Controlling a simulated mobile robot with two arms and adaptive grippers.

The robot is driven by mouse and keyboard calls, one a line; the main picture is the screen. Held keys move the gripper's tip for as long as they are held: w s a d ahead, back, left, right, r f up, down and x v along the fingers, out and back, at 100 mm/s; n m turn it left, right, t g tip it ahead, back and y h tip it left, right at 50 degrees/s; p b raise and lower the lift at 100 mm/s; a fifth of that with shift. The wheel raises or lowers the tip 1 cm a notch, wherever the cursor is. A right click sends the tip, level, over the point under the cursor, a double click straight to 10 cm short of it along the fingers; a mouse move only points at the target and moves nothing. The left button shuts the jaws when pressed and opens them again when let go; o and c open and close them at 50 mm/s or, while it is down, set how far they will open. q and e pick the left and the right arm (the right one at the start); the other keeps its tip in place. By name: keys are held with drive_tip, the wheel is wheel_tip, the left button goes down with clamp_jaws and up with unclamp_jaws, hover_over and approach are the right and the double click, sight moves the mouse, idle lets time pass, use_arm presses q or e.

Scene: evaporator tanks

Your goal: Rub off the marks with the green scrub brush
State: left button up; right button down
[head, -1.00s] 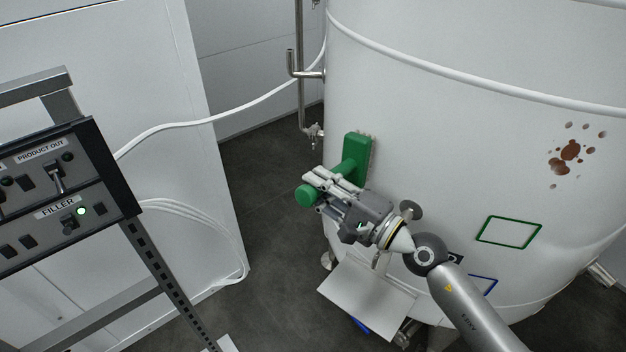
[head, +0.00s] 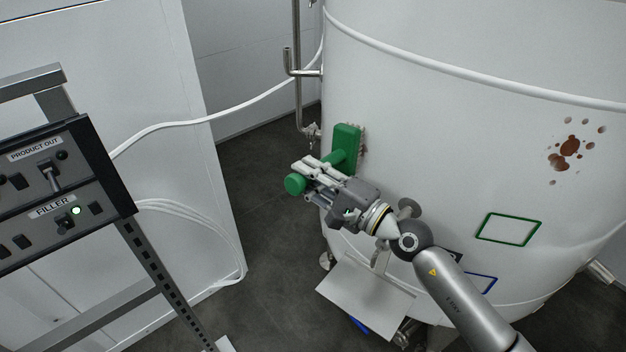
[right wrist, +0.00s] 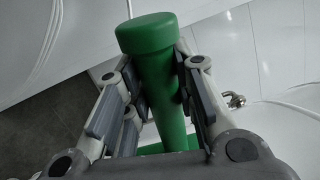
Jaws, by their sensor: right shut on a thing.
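The green scrub brush (head: 346,146) has a block head and a thick round handle. My right gripper (head: 318,174) is shut on its handle, which also shows between the fingers in the right wrist view (right wrist: 155,70). The brush head is at the left side of the white tank (head: 470,160), its bristles toward the wall; I cannot tell whether they touch. A small reddish mark (head: 363,150) shows just right of the head; the head may hide more. A cluster of brown marks (head: 569,146) is farther right on the tank. My left gripper is not in view.
A green-outlined frame (head: 508,229) and a blue one (head: 482,283) are on the tank. A white plate (head: 365,294) sticks out low below my gripper. A control panel (head: 60,190) stands left. A pipe (head: 298,90) and white hose (head: 200,119) run behind.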

sight(285, 183)
drive_tip(key=shift+r, duration=0.1)
drive_tip(key=shift+s+a+p, duration=0.3)
drive_tip(key=shift+a+p, duration=0.2)
drive_tip(key=shift+p, duration=0.15)
drive_tip(key=s+a+p, duration=0.2)
drive_tip(key=a, duration=0.1)
drive_tip(key=shift+r, duration=0.1)
drive_tip(key=shift+s+a+p, duration=0.25)
drive_tip(key=shift+a+p, duration=0.1)
drive_tip(key=shift+a, duration=0.2)
drive_tip(key=shift+f, duration=0.2)
drive_tip(key=shift+a, duration=0.1)
drive_tip(key=shift+s+a+p, duration=0.4)
drive_tip(key=shift+a+p, duration=0.05)
drive_tip(key=shift+a, duration=0.15)
drive_tip(key=shift+s+a+p, duration=0.35)
drive_tip(key=shift+a+p, duration=0.05)
drive_tip(key=shift+a, duration=0.2)
